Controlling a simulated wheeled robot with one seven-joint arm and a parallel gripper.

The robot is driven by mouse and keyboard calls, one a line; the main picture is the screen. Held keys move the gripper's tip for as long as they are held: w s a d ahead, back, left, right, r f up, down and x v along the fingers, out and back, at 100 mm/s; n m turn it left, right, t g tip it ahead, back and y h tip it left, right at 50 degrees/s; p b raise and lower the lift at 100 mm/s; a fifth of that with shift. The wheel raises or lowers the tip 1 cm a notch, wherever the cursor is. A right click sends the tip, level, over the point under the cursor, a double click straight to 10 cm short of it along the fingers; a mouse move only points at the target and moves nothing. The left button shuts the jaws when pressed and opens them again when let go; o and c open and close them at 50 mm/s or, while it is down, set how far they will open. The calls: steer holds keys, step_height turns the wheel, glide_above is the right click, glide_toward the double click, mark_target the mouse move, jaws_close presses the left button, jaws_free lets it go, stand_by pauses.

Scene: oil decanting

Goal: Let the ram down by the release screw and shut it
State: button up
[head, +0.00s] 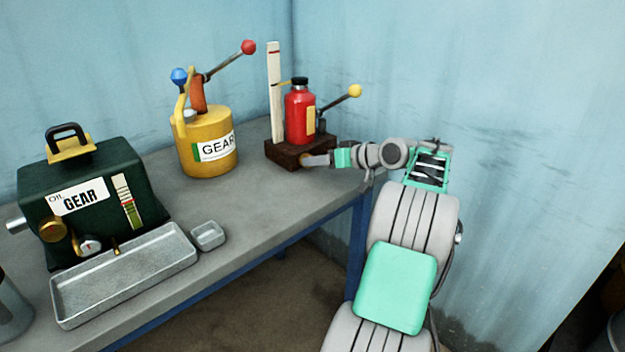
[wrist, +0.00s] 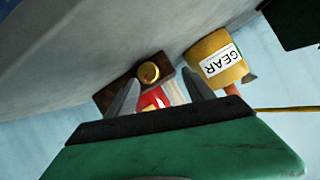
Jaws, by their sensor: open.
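The red bottle jack (head: 299,118) stands upright on a dark brown base block (head: 284,153) at the back right of the bench. Its lever ends in a yellow ball (head: 355,91). A white scale post (head: 274,92) with a red mark and a yellow pointer stands beside it. In the wrist view, the brass release screw (wrist: 149,72) shows on the base block (wrist: 165,90), with a bit of the red jack (wrist: 152,98) behind. My gripper (head: 308,160) is at the front of the base; in the wrist view its fingers (wrist: 160,92) are apart, with the screw just beyond them. Contact cannot be told.
A yellow GEAR can (head: 208,150) with a red-knobbed pump lever stands left of the jack. A green GEAR oil tank (head: 95,190), a long metal tray (head: 125,280) and a small tray (head: 208,236) are further left.

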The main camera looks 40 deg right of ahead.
mark_target(313, 172)
steer(key=d, duration=0.1)
steer(key=s, duration=0.1)
steer(key=d, duration=0.1)
steer(key=shift+s+d+f+t, duration=0.25)
steer(key=shift+s+d+t, duration=0.05)
steer(key=shift+s+d, duration=0.05)
steer(key=shift+w, duration=0.15)
steer(key=b+x, duration=0.1)
steer(key=x, duration=0.6)
steer(key=shift+w+r, duration=0.1)
steer(key=shift+w, duration=0.05)
steer(key=shift+c, duration=0.4)
jaws_close()
